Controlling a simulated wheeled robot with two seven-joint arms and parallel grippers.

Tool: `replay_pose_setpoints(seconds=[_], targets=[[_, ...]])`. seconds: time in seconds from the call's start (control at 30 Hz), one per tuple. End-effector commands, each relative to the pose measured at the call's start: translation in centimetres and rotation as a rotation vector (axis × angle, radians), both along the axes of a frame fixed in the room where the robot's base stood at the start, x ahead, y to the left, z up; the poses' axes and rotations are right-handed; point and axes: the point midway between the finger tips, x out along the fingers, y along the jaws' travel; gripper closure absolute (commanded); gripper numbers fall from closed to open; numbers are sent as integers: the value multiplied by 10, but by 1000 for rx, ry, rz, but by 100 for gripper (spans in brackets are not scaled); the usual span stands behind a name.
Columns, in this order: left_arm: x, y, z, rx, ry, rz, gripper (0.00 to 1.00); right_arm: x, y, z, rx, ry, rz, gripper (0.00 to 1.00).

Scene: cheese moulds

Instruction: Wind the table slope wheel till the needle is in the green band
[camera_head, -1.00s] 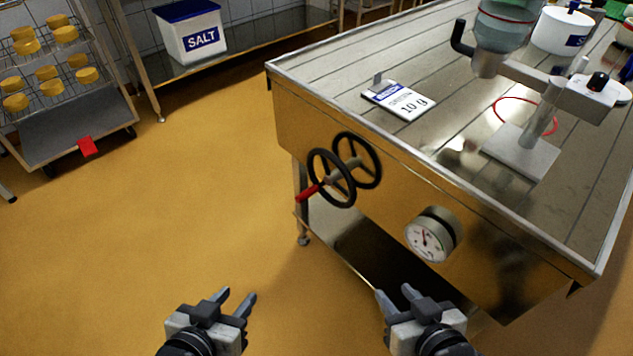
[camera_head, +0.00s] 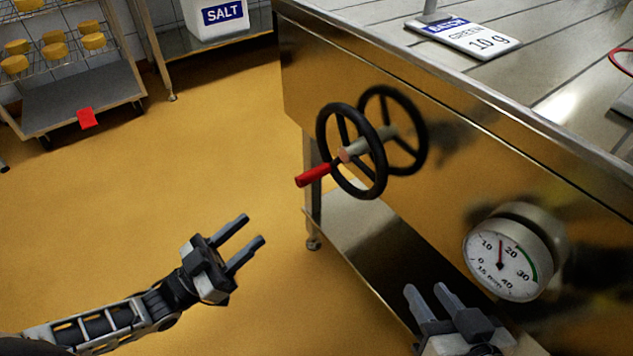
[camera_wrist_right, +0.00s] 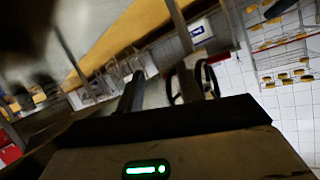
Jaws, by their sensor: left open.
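A black handwheel (camera_head: 323,139) with a red handle (camera_head: 312,176) stands out from the table's steel side panel. A similar black ring behind it may be its reflection. The wheel also shows in the right wrist view (camera_wrist_right: 210,78), between and beyond the fingers. A round white gauge (camera_head: 503,262) is right of the wheel; its red needle points up between 10 and 20, left of the green band on the dial's right side. My left gripper (camera_head: 253,236) is open and empty, below and left of the red handle. My right gripper (camera_head: 428,293) is open and empty, left of and below the gauge.
The steel table (camera_head: 440,110) fills the right side, with a lower shelf (camera_head: 365,240) under it. A cheese rack (camera_head: 75,95) and a SALT bin (camera_head: 215,18) stand at the back left. The yellow floor between is clear.

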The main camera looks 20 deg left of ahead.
Motion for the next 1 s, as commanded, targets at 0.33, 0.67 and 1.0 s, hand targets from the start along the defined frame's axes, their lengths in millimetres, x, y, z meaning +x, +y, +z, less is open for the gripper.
replay_pose_setpoints(seconds=[0.33, 0.67, 1.0], targets=[[38, -28, 23, -8, -19, -5, 58, 0, 2, 2, 10, -16, 3, 64], [89, -68, 49, -8, -17, -6, 58, -1, 3, 5, 25, -43, 6, 64], [114, -88, 61, -5, -13, -4, 58, 0, 4, 12, 39, -70, 5, 64]])
